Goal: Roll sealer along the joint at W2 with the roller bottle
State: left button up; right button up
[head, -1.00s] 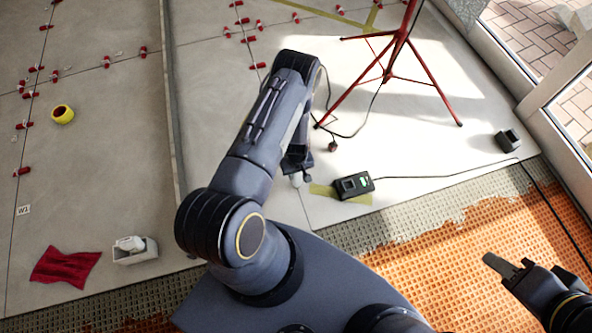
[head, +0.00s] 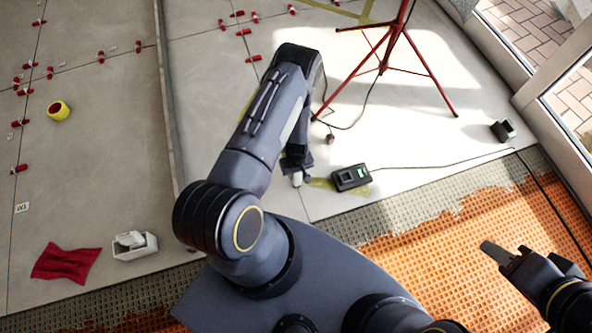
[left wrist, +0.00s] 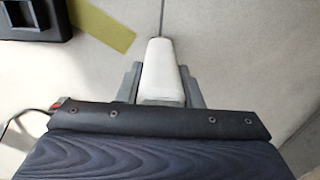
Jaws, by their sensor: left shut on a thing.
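My left gripper (head: 297,176) is shut on the white roller bottle (head: 297,181), low over the pale tiles in the head view. In the left wrist view the bottle (left wrist: 162,72) sits between the two grey fingers, its narrow end in line with a thin tile joint (left wrist: 162,18). I cannot tell whether its tip touches the floor. The same joint (head: 306,208) shows below the gripper in the head view. No W2 label is visible; a W1 label (head: 22,207) lies at far left. My right gripper (head: 497,254) is over the orange mat, its finger gap unclear.
A black device (head: 351,177) with a cable stands right of the bottle, near olive tape (left wrist: 104,24). A red tripod (head: 395,50) stands behind. Orange matting (head: 440,265) is at right.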

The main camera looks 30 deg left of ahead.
pick_arm(q)
jog(key=shift+s+d, duration=0.1)
jog(key=shift+d, duration=0.05)
jog(key=shift+s+d, duration=0.45)
jog(key=shift+d, duration=0.15)
jog(key=shift+s+d+p, duration=0.3)
jog(key=shift+s+d, duration=0.45)
jog(key=shift+d, duration=0.1)
